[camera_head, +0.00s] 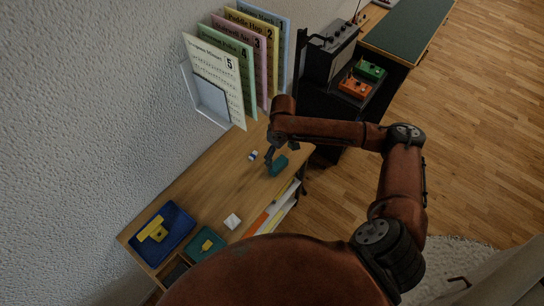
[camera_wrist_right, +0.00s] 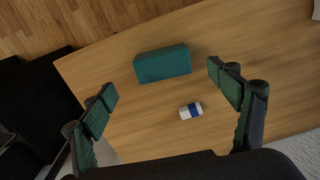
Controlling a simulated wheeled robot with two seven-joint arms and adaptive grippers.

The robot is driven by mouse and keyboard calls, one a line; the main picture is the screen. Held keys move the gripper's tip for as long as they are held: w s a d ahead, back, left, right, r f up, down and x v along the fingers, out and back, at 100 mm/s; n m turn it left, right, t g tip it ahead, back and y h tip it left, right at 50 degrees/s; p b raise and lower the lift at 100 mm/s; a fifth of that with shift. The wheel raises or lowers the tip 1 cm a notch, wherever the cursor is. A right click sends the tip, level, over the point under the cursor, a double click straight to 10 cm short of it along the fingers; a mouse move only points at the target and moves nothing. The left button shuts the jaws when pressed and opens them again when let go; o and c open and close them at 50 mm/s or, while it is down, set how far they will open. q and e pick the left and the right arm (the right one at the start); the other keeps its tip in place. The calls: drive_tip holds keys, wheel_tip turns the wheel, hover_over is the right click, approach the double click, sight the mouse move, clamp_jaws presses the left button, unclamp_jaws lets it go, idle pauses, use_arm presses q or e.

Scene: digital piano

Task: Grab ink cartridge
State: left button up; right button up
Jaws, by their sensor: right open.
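A small white piece with a blue band (camera_head: 253,155) lies on the wooden desk; it also shows in the right wrist view (camera_wrist_right: 191,110). A teal box (camera_head: 278,168) lies beside it, and it shows in the right wrist view (camera_wrist_right: 162,64) too. I cannot tell for certain which of the two is the ink cartridge. My right gripper (camera_head: 277,150) is over the desk near both. In the right wrist view, its green-padded fingers (camera_wrist_right: 162,80) are spread wide with nothing between them, above the desk. My left gripper is not in view.
The desk (camera_head: 215,185) also bears a white block (camera_head: 232,221), a blue tray (camera_head: 184,229) with a yellow item, and a green tray (camera_head: 192,250). Music books (camera_head: 218,75) stand in a rack against the wall. An amplifier (camera_head: 330,55) and pedals stand beyond.

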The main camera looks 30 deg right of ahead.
sight(280, 164)
drive_tip(key=shift+w+d+f, duration=0.25)
drive_tip(key=shift+w+f, duration=0.05)
drive_tip(key=shift+f, duration=0.25)
drive_tip(key=shift+s+a+f+b, duration=0.1)
drive_tip(key=shift+s+f+b, duration=0.1)
drive_tip(key=shift+f, duration=0.3)
drive_tip(key=shift+s+f+b, duration=0.1)
drive_tip(key=shift+f+b, duration=0.1)
drive_tip(key=shift+f, duration=0.25)
drive_tip(key=f, duration=0.2)
drive_tip(key=f+b, duration=0.1)
drive_tip(key=shift+s+a+f, duration=0.25)
drive_tip(key=shift+f, duration=0.35)
drive_tip(key=shift+c, duration=0.4)
drive_tip(key=c, duration=1.2)
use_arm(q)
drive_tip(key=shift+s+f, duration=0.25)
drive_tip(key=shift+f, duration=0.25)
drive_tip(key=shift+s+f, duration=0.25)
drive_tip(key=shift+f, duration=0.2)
use_arm(e)
drive_tip(key=shift+o, duration=0.2)
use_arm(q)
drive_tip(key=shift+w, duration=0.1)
use_arm(e)
drive_tip(key=shift+r, duration=0.1)
